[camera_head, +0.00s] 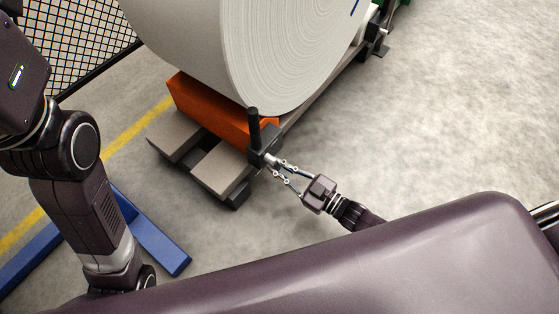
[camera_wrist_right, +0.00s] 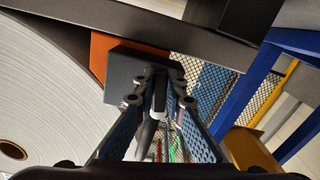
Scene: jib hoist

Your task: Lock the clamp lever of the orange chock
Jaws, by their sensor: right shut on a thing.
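The orange chock (camera_head: 208,112) sits against the underside of the big white roll, on a grey pallet-like base. At its near end is a dark clamp block (camera_head: 264,158) with a black upright handle (camera_head: 253,128). My right gripper (camera_head: 274,166) reaches this clamp from the lower right and is shut at it. In the right wrist view, the fingertips (camera_wrist_right: 158,92) close around the clamp lever (camera_wrist_right: 157,98), in front of the dark block (camera_wrist_right: 128,78) and the orange chock (camera_wrist_right: 99,54). The fingers partly hide the lever. My left gripper is not in view.
The white roll (camera_head: 285,60) fills the top centre. The grey base (camera_head: 222,170) lies under the chock. A blue floor frame (camera_head: 155,245), a yellow line (camera_head: 130,133) and a mesh fence (camera_head: 75,35) are at left. The concrete floor at right is clear.

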